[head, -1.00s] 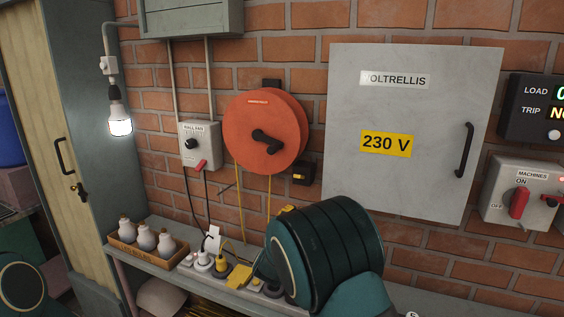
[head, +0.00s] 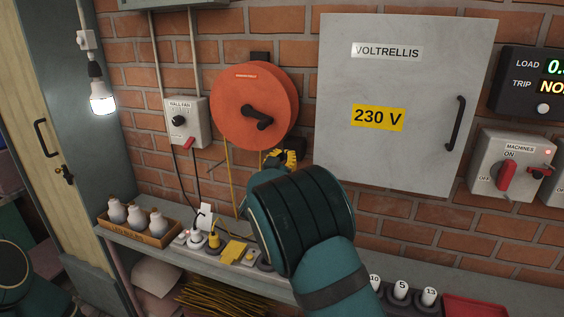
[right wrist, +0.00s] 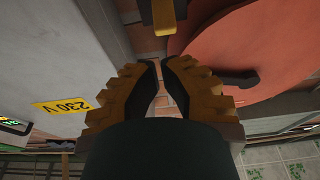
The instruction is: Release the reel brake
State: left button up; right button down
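The orange cable reel (head: 254,105) with a black crank hangs on the brick wall; its red disc fills the upper right of the right wrist view (right wrist: 235,45). The small black reel brake with a yellow lever (right wrist: 163,14) is at the top of that view, just past my fingertips. In the head view my right gripper largely hides it, below right of the reel. My right gripper (head: 283,158) has yellow-and-black fingers that converge to nearly meeting tips (right wrist: 160,64), with nothing held. The tips seem apart from the brake; contact is unclear. My left gripper is out of view.
The grey 230 V cabinet (head: 403,160) stands right of the reel. A wall-fan switch (head: 187,122) is at its left. Yellow cable hangs from the reel.

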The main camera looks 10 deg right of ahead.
jog(key=shift+x, duration=2.8)
